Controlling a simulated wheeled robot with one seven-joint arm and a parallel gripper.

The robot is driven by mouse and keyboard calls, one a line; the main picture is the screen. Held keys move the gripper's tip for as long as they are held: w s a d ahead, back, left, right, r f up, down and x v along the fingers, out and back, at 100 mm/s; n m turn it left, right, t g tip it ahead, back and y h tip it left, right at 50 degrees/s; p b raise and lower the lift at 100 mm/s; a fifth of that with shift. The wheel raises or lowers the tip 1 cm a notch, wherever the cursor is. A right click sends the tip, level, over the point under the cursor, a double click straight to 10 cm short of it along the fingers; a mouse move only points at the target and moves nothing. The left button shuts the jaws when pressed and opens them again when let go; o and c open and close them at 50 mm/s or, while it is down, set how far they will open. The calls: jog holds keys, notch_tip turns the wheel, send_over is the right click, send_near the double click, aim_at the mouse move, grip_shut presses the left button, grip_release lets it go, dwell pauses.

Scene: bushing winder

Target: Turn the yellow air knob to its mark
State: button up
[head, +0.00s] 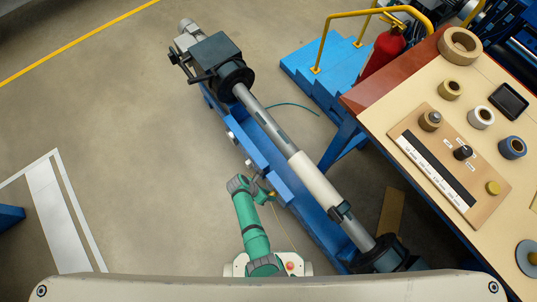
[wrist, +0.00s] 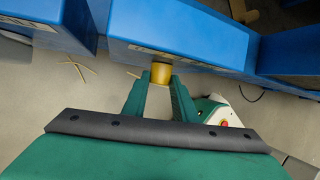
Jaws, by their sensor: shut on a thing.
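The yellow air knob (wrist: 161,72) shows in the wrist view against the lower edge of the blue machine bed (wrist: 180,38). My gripper (wrist: 160,84) reaches it from below in the picture, with one finger on each side, and is shut on it. In the head view my green arm reaches the near side of the bed, and my gripper (head: 268,190) is small there; the knob is largely hidden by it. The knob's mark cannot be made out in either view.
The winder's long shaft with a white sleeve (head: 314,178) lies above the blue bed. A beige worktable (head: 400,110) with tape rolls and a control board stands right. Blue steps (head: 315,72) and a red extinguisher (head: 384,50) stand behind. The floor left of my arm is clear.

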jog(key=shift+s+t+y, duration=0.1)
jog(key=shift+t+y, duration=0.3)
jog(key=o, duration=1)
jog(key=shift+o, duration=0.2)
jog(key=v, duration=1.1)
